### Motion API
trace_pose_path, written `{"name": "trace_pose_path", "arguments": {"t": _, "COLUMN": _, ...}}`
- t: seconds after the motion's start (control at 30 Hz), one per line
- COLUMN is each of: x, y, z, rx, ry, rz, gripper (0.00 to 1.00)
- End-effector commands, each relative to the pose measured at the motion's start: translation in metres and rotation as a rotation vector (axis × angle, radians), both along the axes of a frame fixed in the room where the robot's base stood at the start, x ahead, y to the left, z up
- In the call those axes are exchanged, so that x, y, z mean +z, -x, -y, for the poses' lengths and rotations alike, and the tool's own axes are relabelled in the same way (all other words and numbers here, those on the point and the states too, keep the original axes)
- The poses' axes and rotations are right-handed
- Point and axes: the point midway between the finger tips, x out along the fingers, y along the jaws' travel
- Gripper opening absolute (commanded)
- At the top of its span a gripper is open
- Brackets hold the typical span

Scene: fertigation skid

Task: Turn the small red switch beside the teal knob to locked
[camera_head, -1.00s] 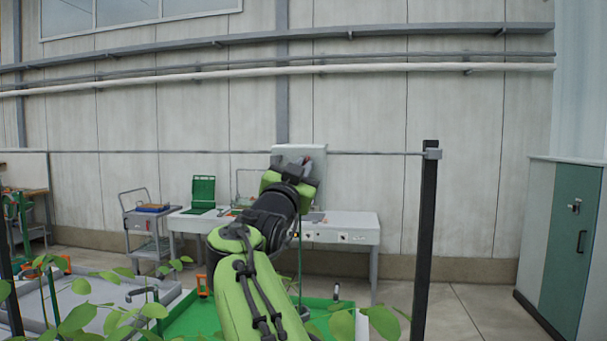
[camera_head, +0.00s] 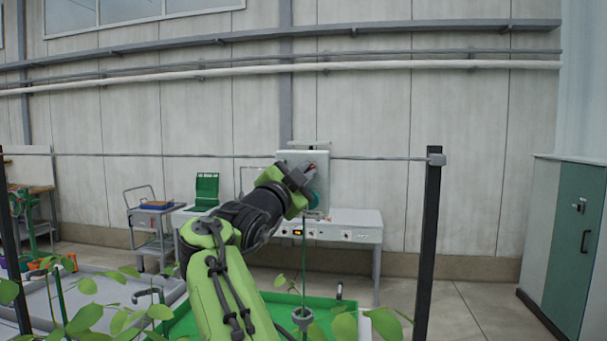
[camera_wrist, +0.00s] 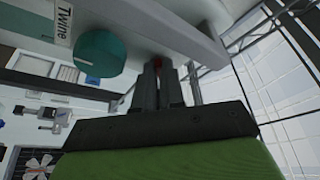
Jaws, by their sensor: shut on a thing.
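The small red switch (camera_wrist: 158,62) shows as a bit of red between my gripper's fingertips in the wrist view; most of it is hidden by the fingers. My gripper (camera_wrist: 159,68) is shut on it. The round teal knob (camera_wrist: 100,53) sits just left of the fingers in the wrist view, apart from them. In the head view the knob (camera_head: 313,199) is partly hidden behind my gripper (camera_head: 309,170), which is at the front of the pale panel (camera_head: 322,160). The switch's exact angle cannot be told.
A label reading "Twine" (camera_wrist: 64,22) is beside the knob. A white bench (camera_head: 350,224) with controls stands under the panel. A dark post (camera_head: 428,240) holds a wire across the view. Leafy plants and a green tray (camera_head: 270,310) lie in front.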

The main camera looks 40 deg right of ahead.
Motion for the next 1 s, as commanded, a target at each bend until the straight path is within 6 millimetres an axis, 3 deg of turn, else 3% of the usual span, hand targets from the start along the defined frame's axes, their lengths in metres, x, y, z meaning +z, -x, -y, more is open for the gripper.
{"name": "trace_pose_path", "arguments": {"t": 0.27, "x": 0.0, "y": 0.0, "z": 0.0, "rx": 0.001, "ry": 0.0, "rz": 0.003, "gripper": 0.0}}
{"name": "trace_pose_path", "arguments": {"t": 0.3, "x": 0.0, "y": 0.0, "z": 0.0, "rx": 0.001, "ry": 0.0, "rz": 0.003, "gripper": 0.15}}
{"name": "trace_pose_path", "arguments": {"t": 0.43, "x": 0.0, "y": 0.0, "z": 0.0, "rx": 0.0, "ry": 0.001, "rz": 0.002, "gripper": 0.34}}
{"name": "trace_pose_path", "arguments": {"t": 0.73, "x": -0.001, "y": 0.001, "z": -0.003, "rx": 0.002, "ry": 0.001, "rz": 0.002, "gripper": 0.34}}
{"name": "trace_pose_path", "arguments": {"t": 0.87, "x": -0.009, "y": 0.007, "z": -0.022, "rx": 0.006, "ry": 0.001, "rz": 0.002, "gripper": 0.34}}
{"name": "trace_pose_path", "arguments": {"t": 1.0, "x": -0.021, "y": 0.02, "z": -0.058, "rx": 0.01, "ry": 0.001, "rz": 0.001, "gripper": 0.34}}
